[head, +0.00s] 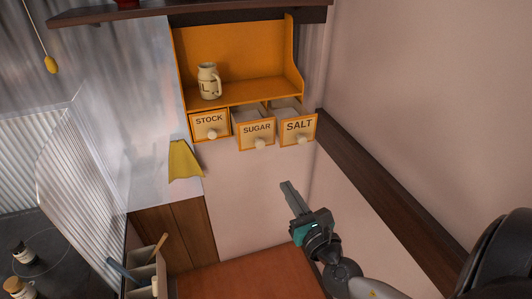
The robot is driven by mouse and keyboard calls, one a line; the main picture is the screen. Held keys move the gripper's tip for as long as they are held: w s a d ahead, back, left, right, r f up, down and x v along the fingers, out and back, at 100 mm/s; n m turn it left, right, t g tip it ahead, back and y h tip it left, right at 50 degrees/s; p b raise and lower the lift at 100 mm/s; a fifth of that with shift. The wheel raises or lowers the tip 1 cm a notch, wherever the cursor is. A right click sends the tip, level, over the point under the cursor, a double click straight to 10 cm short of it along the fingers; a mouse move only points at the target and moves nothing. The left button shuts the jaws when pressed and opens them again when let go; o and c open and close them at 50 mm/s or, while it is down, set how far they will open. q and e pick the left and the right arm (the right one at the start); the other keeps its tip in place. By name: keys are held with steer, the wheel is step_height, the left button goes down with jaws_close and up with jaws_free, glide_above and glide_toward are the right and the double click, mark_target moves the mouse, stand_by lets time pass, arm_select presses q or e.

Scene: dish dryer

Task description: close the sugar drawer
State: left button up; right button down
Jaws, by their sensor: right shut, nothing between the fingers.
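The sugar drawer (256,134) is the middle one of three small labelled drawers under an orange wall shelf (240,54). It is pulled out, with its round pale knob facing me. The salt drawer (297,127) to its right is also pulled out. The stock drawer (209,120) to its left looks shut or nearly so. My right gripper (286,186) is shut and empty, below and to the right of the sugar drawer, apart from it. My left gripper is not in view.
A pale jug (208,82) stands on the orange shelf. A yellow cloth (183,161) hangs below at left. A grey utensil holder (145,272) stands at lower left beside a reddish surface (245,278). The wall below the drawers is clear.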

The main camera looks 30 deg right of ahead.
steer(key=p, duration=0.1)
glide_toward(262, 146)
steer(key=w, duration=0.2)
steer(key=w+d, duration=0.1)
steer(key=w, duration=0.2)
steer(key=shift+w, duration=0.2)
steer(key=shift+w+d, duration=0.15)
steer(key=shift+w, duration=0.5)
